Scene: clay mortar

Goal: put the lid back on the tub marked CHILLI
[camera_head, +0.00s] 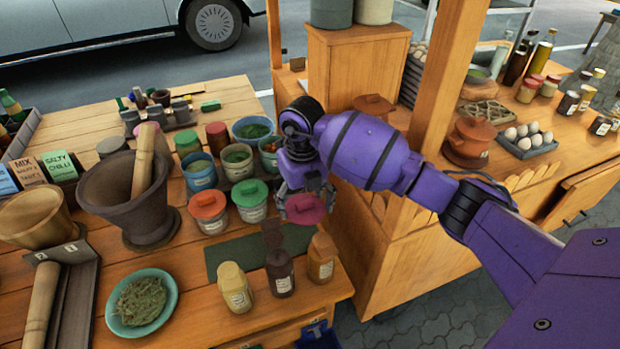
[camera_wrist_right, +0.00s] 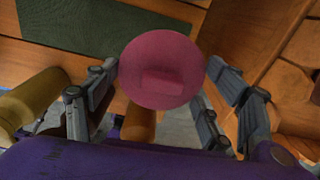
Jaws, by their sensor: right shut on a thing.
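My right gripper (camera_head: 304,192) is shut on a round pink-red lid (camera_head: 306,210), above the right end of the dark green mat. In the right wrist view the lid (camera_wrist_right: 161,68) sits between the fingertips, its bar-shaped knob facing the camera. Several tubs stand left of the gripper. A tub with a red-orange lid (camera_head: 208,206) and one with a green lid (camera_head: 250,194) are closest. The tub labels are too small to read. My left gripper is not in view.
The green mat (camera_head: 232,252) is mostly bare. Yellow (camera_head: 235,288), dark (camera_head: 280,275) and orange-brown (camera_head: 321,258) jars stand along its front. A mortar with pestle (camera_head: 130,200) stands left of the tubs. A wooden post (camera_head: 452,75) and second counter lie to the right.

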